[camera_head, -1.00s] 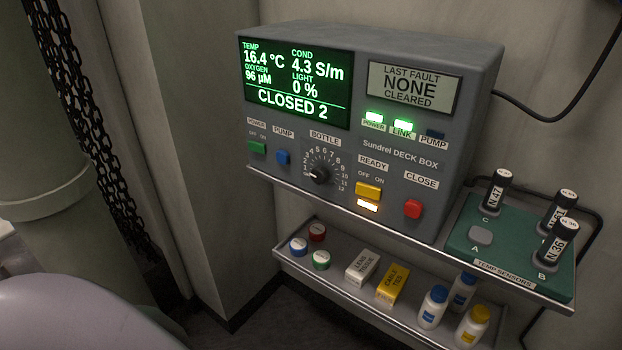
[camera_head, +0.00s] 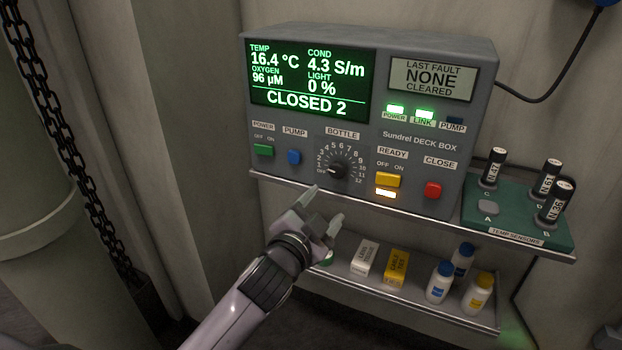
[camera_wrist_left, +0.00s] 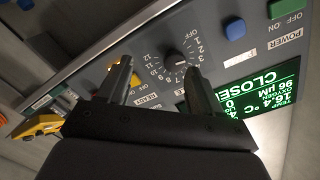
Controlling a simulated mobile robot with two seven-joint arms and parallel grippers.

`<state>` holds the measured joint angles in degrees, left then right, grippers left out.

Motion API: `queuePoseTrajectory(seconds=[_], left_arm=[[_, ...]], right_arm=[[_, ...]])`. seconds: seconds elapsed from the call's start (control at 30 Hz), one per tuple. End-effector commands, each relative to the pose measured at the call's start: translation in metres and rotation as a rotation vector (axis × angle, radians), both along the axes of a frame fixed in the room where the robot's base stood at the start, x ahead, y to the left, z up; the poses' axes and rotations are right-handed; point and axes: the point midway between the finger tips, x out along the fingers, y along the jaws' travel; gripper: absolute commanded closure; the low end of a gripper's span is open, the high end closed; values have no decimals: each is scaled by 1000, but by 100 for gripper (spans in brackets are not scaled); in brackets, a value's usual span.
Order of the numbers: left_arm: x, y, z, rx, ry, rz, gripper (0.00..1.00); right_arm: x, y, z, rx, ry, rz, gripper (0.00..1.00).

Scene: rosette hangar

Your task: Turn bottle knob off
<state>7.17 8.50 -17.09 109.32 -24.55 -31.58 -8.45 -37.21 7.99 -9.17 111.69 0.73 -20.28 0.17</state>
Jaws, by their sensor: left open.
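The bottle knob (camera_head: 337,170) is a small black dial on the grey deck box, under the label BOTTLE, ringed by numbers. Its white mark seems to point left, near the low end of the scale; the exact setting is too small to tell. My left gripper (camera_head: 322,208) is open and empty, just below and in front of the knob, not around it. In the left wrist view the knob (camera_wrist_left: 179,65) shows beyond the fingertips, nearer the right finger of my left gripper (camera_wrist_left: 157,68). The display (camera_head: 309,81) reads CLOSED 2. My right gripper is not in view.
Beside the knob are a blue pump button (camera_head: 294,157), a green power switch (camera_head: 263,150), a lit yellow ready switch (camera_head: 388,180) and a red close button (camera_head: 433,190). A shelf below holds boxes and bottles. A green sensor tray (camera_head: 520,215) stands right.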

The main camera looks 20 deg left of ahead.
Motion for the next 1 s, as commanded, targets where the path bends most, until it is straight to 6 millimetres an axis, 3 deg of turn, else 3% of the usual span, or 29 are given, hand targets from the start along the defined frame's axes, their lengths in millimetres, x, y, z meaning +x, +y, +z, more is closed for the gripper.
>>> queuePoseTrajectory(seconds=[0.1,0.23,0.8,1.0], left_arm=[[9,0,20,34,-40,9,35],[13,0,28,48,-54,15,35],[73,-2,28,46,-55,14,35],[82,-3,27,46,-54,15,35]], right_arm=[[0,0,0,1,0,-1,100],[0,0,0,1,0,-1,100],[0,0,3,0,0,-1,100],[0,-1,3,-1,0,-1,100]])
